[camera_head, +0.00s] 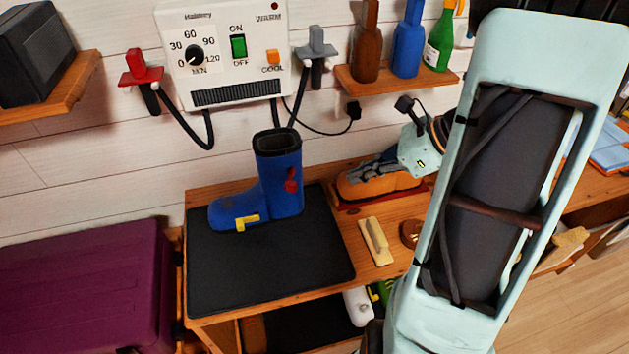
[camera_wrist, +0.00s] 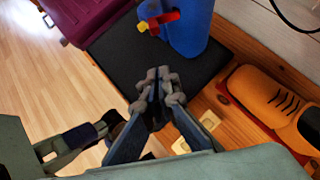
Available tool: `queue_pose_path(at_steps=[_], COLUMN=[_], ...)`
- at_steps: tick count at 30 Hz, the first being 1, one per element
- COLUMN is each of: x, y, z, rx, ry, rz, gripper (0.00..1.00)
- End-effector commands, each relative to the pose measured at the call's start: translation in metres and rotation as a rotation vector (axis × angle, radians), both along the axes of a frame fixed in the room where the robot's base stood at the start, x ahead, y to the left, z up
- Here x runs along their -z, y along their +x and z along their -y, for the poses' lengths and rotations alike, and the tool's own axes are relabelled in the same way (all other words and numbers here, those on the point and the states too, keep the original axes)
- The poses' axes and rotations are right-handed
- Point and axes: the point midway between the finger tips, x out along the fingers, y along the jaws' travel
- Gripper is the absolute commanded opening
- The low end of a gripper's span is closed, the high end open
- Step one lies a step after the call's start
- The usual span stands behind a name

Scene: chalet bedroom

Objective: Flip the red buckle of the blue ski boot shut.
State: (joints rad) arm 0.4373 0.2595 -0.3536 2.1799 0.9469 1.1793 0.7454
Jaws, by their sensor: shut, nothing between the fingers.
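The blue ski boot (camera_head: 280,185) stands upright on a black mat (camera_head: 230,270), toe to the left. Its red buckle (camera_head: 291,180) is on the shaft's side and appears to stick out; its exact angle is hard to tell. A yellow buckle (camera_head: 247,222) is on the foot. In the wrist view, the boot (camera_wrist: 192,30), red buckle (camera_wrist: 165,18) and yellow buckle (camera_wrist: 142,27) are at the top. My gripper (camera_wrist: 158,82) is shut and empty, its fingertips apart from the boot, with the red buckle beyond them.
A dryer panel (camera_head: 230,55) with hoses hangs behind the boot. A bottle shelf (camera_head: 395,88) is above right. A purple chest (camera_head: 85,290) stands left.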

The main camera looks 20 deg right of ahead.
Motion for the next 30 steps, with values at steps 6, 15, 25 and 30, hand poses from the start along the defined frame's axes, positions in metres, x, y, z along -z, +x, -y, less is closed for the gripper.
queue_pose_path(at_steps=[6, 15, 25, 30], x=[0.000, 0.013, 0.062, 0.071], y=[0.000, 0.006, 0.031, 0.045], z=[0.000, -0.010, -0.051, -0.074], rx=[0.001, -0.001, -0.003, -0.004], ry=[0.002, 0.001, 0.001, 0.000], rz=[-0.001, -0.002, -0.004, 0.000], gripper=[0.00, 0.00, 0.00, 0.00])
